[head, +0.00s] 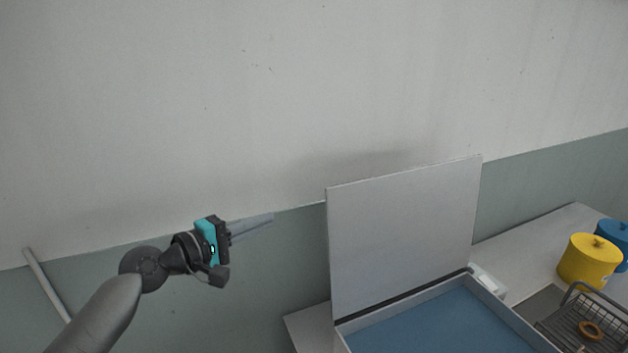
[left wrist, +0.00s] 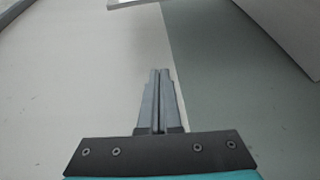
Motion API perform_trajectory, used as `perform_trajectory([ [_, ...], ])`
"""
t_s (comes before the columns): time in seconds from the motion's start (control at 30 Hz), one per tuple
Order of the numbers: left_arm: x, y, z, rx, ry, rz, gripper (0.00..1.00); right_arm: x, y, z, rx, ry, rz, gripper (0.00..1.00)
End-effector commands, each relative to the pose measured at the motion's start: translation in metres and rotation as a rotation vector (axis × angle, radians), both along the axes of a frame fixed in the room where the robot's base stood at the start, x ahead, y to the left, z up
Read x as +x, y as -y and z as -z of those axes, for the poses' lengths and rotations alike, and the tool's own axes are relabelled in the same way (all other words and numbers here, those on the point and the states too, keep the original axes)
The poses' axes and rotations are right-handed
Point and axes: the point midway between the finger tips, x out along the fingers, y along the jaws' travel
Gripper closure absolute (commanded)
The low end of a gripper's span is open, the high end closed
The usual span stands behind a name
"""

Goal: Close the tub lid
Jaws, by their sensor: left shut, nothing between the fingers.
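The tub lid (head: 405,235) is a flat light-grey panel standing upright, open, along the back edge of the tub. The tub (head: 512,322) has pale walls and blue inside, at the lower right of the head view. My left gripper (head: 272,217) is shut and empty, in the air to the left of the lid and apart from it, its fingers pointing right. In the left wrist view the shut fingers (left wrist: 158,100) show in the middle with nothing between them. A pale panel edge shows at the top right there; I cannot tell for certain which part it is. My right gripper is in neither view.
The tub stands on a light table (head: 540,240). Right of it are a yellow lidded pot (head: 588,262), a blue pot (head: 615,238), and a wire basket (head: 580,322) holding a tan ring (head: 591,330). A wall rises behind.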

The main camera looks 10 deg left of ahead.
Motion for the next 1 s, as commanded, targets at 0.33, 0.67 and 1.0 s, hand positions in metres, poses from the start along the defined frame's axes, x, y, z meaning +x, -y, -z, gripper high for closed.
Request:
perform_trajectory([
  [0.33, 0.005, 0.024, -0.047, -0.088, 0.021, 0.062, 1.0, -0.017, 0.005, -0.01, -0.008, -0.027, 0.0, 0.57],
  [0.67, 0.051, 0.059, -0.044, -0.085, 0.02, 0.061, 1.0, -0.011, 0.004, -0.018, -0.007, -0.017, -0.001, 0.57],
  [1.0, 0.054, 0.086, -0.046, -0.08, 0.019, 0.061, 1.0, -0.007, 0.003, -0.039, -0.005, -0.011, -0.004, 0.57],
])
